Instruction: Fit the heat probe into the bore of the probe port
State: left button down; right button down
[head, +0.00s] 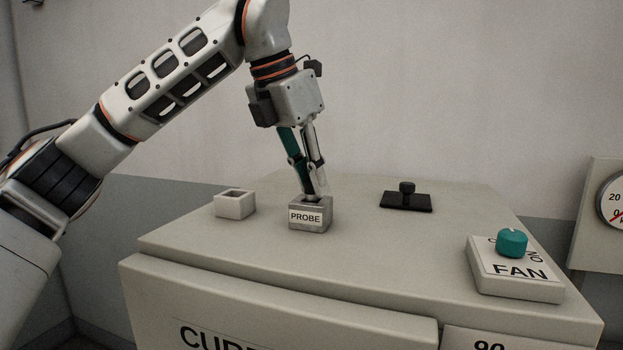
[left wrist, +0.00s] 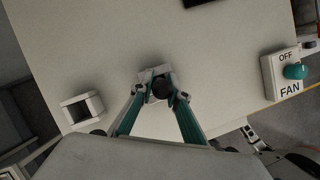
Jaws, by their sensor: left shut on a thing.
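The probe port is a grey metal block labelled PROBE (head: 310,216) on top of the cabinet. My left gripper (head: 313,193) points down, with its fingertips right at the top of this block. In the left wrist view, the fingers close around a dark round thing (left wrist: 162,87), which looks like the top of the heat probe. The pale port block shows in part beneath the fingertips. The probe's lower part and the bore are hidden by the fingers and block, so I cannot tell how deep the probe sits.
A white, hollow square holder (head: 234,204) stands empty to the left on the cabinet top (head: 360,240). A black plate with a knob (head: 406,198) lies behind to the right. A FAN switch box (head: 513,268) with a teal knob is at the right edge. Clear surface lies between them.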

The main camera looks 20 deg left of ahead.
pick_arm(q)
jog(key=shift+f, duration=0.1)
jog(key=shift+f, duration=0.15)
jog(key=c, duration=2)
grip_release()
jog(key=shift+o, duration=0.2)
jog(key=v, duration=1.2)
jog(key=shift+r, duration=0.2)
